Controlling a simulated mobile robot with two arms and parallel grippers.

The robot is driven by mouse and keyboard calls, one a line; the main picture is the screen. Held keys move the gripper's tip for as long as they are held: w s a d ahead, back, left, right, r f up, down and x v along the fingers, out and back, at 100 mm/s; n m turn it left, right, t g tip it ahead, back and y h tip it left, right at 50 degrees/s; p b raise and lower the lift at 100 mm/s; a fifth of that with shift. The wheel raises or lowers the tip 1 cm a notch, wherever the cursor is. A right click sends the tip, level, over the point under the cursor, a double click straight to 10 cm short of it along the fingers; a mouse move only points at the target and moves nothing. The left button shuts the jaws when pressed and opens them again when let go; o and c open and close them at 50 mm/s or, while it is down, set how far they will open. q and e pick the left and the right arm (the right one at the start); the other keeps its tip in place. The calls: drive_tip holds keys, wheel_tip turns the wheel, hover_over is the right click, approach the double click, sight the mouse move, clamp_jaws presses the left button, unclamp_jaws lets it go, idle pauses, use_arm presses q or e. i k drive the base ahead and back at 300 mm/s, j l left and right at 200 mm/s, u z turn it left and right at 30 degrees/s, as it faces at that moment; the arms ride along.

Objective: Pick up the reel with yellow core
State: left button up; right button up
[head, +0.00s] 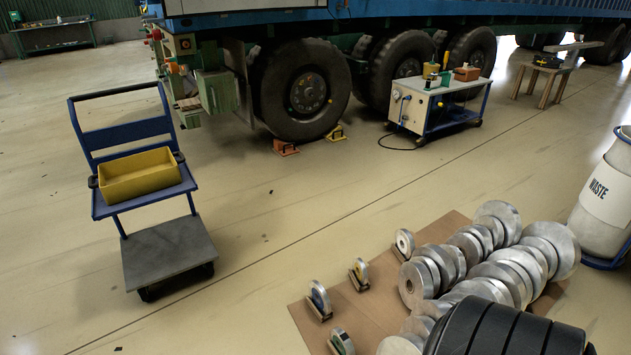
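Several small reels stand upright in low wooden holders along the left edge of a brown mat (300,318). One small reel (360,271) shows a yellow core. The reel nearer to me (320,297) shows blue with some yellow, and its exact core colour is hard to tell. A reel at the front (343,341) shows a greenish core and is partly cut off by the picture's bottom edge. The farthest reel (404,242) is pale with a small reddish centre. Neither of my grippers is in view.
Several rows of large silver discs (415,284) fill the mat's right part, with large black rounded pieces (500,330) in front. A waste bin (603,195) stands right. A blue trolley (168,250) with a yellow bin (138,175) stands left. The floor between is clear.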

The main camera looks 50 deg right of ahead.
sight(360, 269)
drive_tip(key=i+j+z, duration=0.2)
drive_tip(key=i, duration=0.35)
drive_tip(key=i+z, duration=0.15)
drive_tip(key=i, duration=0.4)
drive_tip(key=i+z, duration=0.25)
drive_tip(key=z, duration=0.2)
drive_tip(key=i+z, duration=0.3)
drive_tip(key=z, duration=0.15)
drive_tip(key=i+z, duration=0.25)
drive_tip(key=z, duration=0.15)
drive_tip(key=i+j+z, duration=0.2)
drive_tip(key=z, duration=0.25)
drive_tip(key=i+j+z, duration=0.2)
drive_tip(key=z, duration=0.25)
drive_tip(key=j, duration=0.1)
